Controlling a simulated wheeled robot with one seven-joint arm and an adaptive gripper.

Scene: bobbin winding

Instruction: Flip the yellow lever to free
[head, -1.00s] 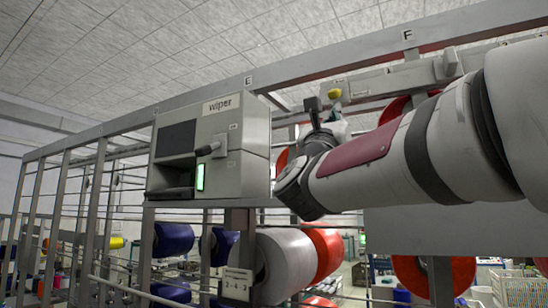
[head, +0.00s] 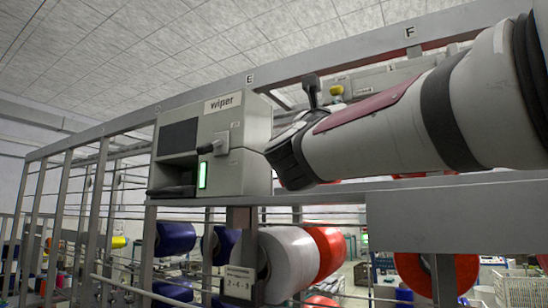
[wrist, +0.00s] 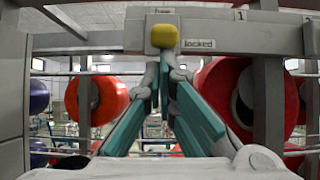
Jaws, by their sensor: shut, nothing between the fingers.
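The yellow lever knob (wrist: 163,36) shows in the wrist view at the upper middle. It sits on a grey rail, below a "free" label (wrist: 160,11) and up-left of a "locked" label (wrist: 199,44). My gripper (wrist: 164,72) has teal-padded fingers that meet just below the knob, shut and empty. I cannot tell whether the tips touch the lever, and its stem is not clear. In the head view the yellow knob (head: 336,90) shows just above my forearm, which hides my fingers.
A grey wiper box (head: 213,145) with a green light stands left of my wrist, close to it. Red spools (wrist: 97,98) and a second red spool (wrist: 222,88) flank my fingers. Rails and posts frame the space, with a post (wrist: 268,100) at right.

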